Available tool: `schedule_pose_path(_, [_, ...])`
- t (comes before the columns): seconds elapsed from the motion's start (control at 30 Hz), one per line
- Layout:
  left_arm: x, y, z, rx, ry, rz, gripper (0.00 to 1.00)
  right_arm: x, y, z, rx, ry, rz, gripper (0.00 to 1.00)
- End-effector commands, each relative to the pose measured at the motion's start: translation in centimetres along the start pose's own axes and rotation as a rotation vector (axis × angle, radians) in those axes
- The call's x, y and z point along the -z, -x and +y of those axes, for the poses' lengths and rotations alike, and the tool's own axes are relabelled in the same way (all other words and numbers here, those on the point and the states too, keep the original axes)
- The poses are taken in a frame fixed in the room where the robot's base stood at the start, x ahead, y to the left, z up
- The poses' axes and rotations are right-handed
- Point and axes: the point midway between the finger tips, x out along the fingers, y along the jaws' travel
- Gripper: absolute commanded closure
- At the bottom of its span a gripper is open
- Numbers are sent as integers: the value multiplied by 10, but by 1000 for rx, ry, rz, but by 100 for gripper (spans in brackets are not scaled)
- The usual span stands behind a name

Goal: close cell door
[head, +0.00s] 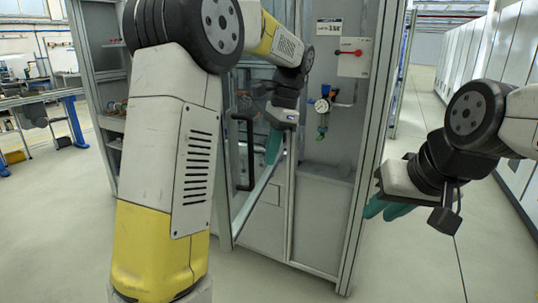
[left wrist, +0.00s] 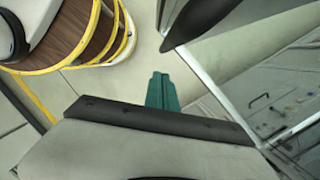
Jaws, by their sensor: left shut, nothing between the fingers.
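The cell door (head: 228,215) is a clear panel in a pale metal frame. It stands ajar, swung out from the cell, with a black upright bar handle (head: 251,153) on it. My left gripper (head: 273,147) is shut and empty, with teal fingers, just right of the handle in the head view. In the left wrist view its fingers (left wrist: 162,92) point at the floor beside the door frame (left wrist: 205,80). A dark bar, probably the handle (left wrist: 205,18), shows close above them; I cannot tell if anything touches. My right gripper (head: 388,209) hangs right of the cell, clear of it.
The cell frame post (head: 372,140) stands between my two grippers. A gauge with a blue knob (head: 323,103) and a red-handled switch (head: 350,53) are on the cell's wall. A blue-legged bench (head: 75,122) is at the left. The floor aisle at right is clear.

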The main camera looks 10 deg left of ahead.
Motion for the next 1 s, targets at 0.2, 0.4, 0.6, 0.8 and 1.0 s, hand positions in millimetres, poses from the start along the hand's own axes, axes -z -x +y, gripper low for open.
schedule_pose_path(0.2, [-22,-5,0,1,0,1,100,0,0,0,0,0,0,74])
schedule_pose_path(0.4, [-25,-6,0,0,-1,0,100,0,0,0,0,0,0,74])
schedule_pose_path(0.6, [-25,-6,0,0,0,0,100,0,0,0,0,0,0,74])
schedule_pose_path(0.8, [-36,-8,-6,4,-14,0,100,0,0,0,0,0,0,74])
schedule_pose_path(1.0, [-75,-18,-30,19,-74,-1,100,0,0,0,0,0,0,74])
